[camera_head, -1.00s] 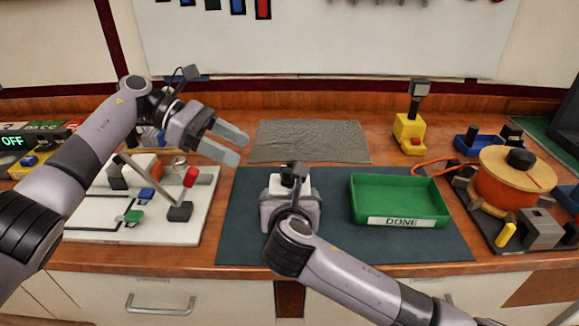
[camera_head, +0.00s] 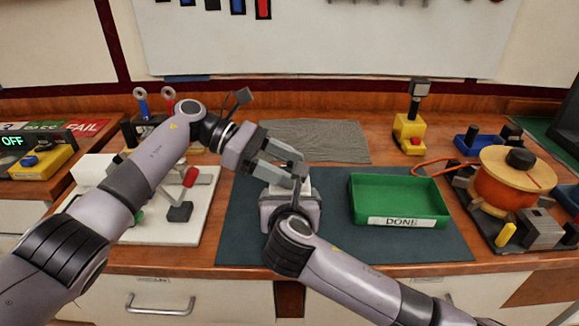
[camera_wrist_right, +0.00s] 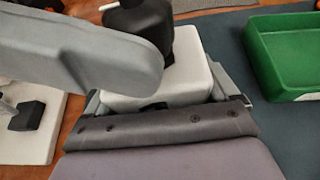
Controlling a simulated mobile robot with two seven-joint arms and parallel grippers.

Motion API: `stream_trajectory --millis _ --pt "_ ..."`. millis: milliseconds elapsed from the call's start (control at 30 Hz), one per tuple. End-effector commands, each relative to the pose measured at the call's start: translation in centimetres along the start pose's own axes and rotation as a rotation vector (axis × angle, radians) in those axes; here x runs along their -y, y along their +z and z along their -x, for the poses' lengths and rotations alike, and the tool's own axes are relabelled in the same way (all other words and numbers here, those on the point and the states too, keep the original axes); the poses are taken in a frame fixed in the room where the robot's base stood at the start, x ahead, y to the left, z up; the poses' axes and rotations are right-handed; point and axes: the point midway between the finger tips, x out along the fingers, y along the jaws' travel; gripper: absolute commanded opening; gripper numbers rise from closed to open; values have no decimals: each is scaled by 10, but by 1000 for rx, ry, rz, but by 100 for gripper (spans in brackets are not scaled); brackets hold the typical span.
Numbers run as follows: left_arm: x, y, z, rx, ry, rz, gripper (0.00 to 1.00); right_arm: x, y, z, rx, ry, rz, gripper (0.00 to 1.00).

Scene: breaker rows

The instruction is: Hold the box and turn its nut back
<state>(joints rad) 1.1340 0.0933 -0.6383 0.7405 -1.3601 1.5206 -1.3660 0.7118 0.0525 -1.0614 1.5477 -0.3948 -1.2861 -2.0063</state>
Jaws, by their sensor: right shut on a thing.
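The white box (camera_wrist_right: 192,70) stands on the dark mat (camera_head: 405,245), seen close up in the right wrist view. My right gripper (camera_head: 291,207) is shut on it from the near side, with a finger along each side. A black nut (camera_wrist_right: 155,24) sits on top of the box. My left gripper (camera_head: 292,164) has its fingers apart, reaching in from the left at the height of the nut. One grey left finger crosses the right wrist view and hides part of the nut and box. Whether the left fingers touch the nut cannot be told.
A green tray (camera_head: 400,221) marked DONE stands right of the box. A white board (camera_head: 205,200) with parts and a red-ended lever lies left. A grey cloth (camera_head: 330,140) lies behind. An orange reel (camera_head: 500,185) stands at far right.

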Motion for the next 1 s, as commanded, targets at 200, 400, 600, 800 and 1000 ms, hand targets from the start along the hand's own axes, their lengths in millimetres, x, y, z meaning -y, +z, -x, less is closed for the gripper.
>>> stream_trajectory --millis 200,400,600,800,1000 --pt "0 0 -11 0 1 0 63 0 2 0 4 1 -1 38" --pt "0 0 -11 0 1 1 63 0 2 0 4 1 -1 38" --pt "0 0 -11 0 1 0 11 0 2 0 4 1 -1 38" --pt "0 0 -10 -1 6 2 11 0 2 0 4 1 -1 38" --pt "-1 -2 -9 -7 45 16 11 0 2 0 4 1 -1 38"
